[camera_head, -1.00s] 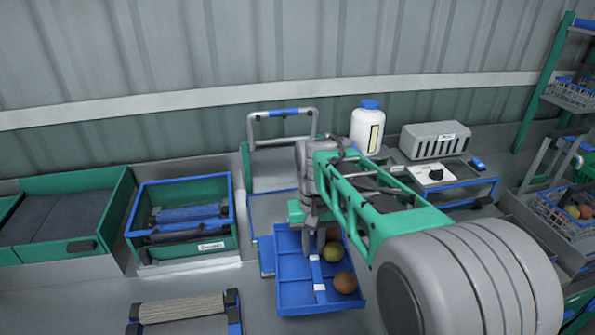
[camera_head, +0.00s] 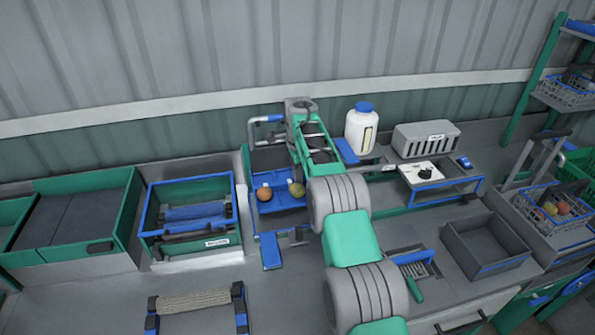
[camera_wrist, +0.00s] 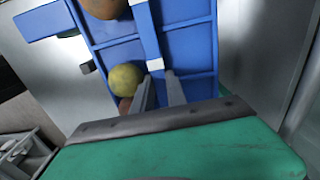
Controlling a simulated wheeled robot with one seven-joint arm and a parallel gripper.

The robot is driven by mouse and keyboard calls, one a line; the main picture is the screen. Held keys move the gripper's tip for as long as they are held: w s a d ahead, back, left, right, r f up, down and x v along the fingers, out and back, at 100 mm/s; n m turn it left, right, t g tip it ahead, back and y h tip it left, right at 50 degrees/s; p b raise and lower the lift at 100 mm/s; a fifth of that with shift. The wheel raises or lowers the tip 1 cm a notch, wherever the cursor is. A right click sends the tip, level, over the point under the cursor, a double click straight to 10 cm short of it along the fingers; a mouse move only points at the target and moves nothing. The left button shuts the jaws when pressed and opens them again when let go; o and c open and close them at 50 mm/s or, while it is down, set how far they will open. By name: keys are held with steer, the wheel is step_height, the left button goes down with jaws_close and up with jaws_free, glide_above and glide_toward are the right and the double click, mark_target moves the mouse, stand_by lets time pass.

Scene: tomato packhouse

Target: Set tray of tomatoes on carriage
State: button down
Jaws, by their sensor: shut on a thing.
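The blue tray (camera_head: 278,205), with compartments and tomatoes in it, is over the carriage (camera_head: 251,135), which has a grey tube handle at the back. I cannot tell whether the tray touches the carriage bed. An orange-red tomato (camera_head: 264,193) and a yellow-green tomato (camera_head: 296,189) show in the tray; the wrist view shows part of another reddish one (camera_wrist: 125,104) behind the yellow-green one. My gripper (camera_wrist: 160,92) is shut on the tray's middle strip (camera_wrist: 149,35). In the head view my arm hides the gripper and the tray's right part.
A white bottle (camera_head: 362,130) with a blue cap and a grey vented box (camera_head: 426,139) stand right of the carriage. A green and blue bin (camera_head: 187,190) is close on its left. An empty grey box (camera_head: 485,245) is further right. The bench front-left holds a roller stand (camera_head: 195,302).

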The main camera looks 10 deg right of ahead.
steer(key=shift+w+f, duration=0.15)
steer(key=shift+f, duration=0.15)
step_height(320, 180, down, 6)
steer(key=shift+r+b, duration=0.1)
steer(key=shift+b, duration=0.3)
steer(key=shift+f+b, duration=0.4)
steer(key=shift+f, duration=0.4)
steer(key=shift+f+b, duration=0.5)
steer(key=shift+f, duration=0.1)
stand_by(0.4)
steer(key=c, duration=1.3)
jaws_free()
steer(key=shift+c, duration=1.4)
